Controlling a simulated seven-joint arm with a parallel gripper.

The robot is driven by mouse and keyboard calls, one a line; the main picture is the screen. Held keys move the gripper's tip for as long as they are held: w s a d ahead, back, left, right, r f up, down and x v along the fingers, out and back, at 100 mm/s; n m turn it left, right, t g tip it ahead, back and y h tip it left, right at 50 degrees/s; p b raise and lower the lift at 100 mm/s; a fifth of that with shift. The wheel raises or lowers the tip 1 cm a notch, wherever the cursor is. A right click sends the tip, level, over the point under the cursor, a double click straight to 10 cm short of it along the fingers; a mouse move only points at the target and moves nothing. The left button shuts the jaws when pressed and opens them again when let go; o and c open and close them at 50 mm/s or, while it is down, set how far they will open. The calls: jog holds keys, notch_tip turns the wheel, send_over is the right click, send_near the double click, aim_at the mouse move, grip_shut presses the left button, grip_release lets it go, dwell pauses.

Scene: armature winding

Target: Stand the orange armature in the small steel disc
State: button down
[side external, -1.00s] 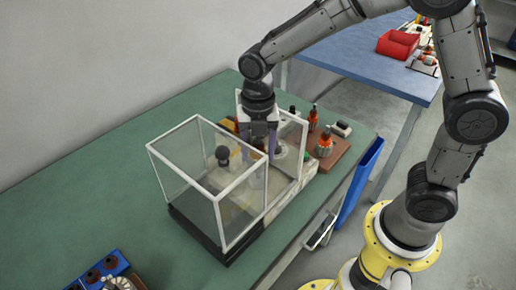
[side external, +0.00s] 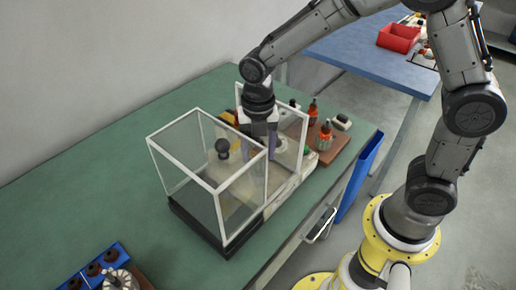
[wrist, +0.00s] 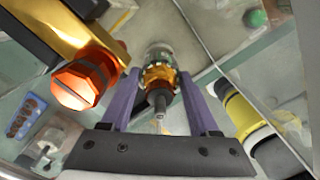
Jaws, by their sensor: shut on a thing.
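My gripper (wrist: 158,78) has purple fingers closed on the orange armature (wrist: 160,76), with its orange winding between the fingertips and its shaft end toward the wrist camera. In the side view my gripper (side external: 262,146) is low among the clear guard panels, and the armature in it is hidden there. A grey cylindrical shape (wrist: 158,52) shows just beyond the winding in the wrist view; I cannot tell whether it is part of the armature or something below. I cannot clearly make out the small steel disc.
A white-framed clear guard box (side external: 208,180) stands left of my gripper, with another clear panel at its right. A brown board (side external: 331,152) carries orange parts (side external: 325,137). A blue tray (side external: 95,270) is front left. The green bench (side external: 90,190) is clear at left.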

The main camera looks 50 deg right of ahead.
jog(key=shift+c, duration=0.3)
grip_release()
dwell(0.4)
jog(key=shift+r, duration=2.3)
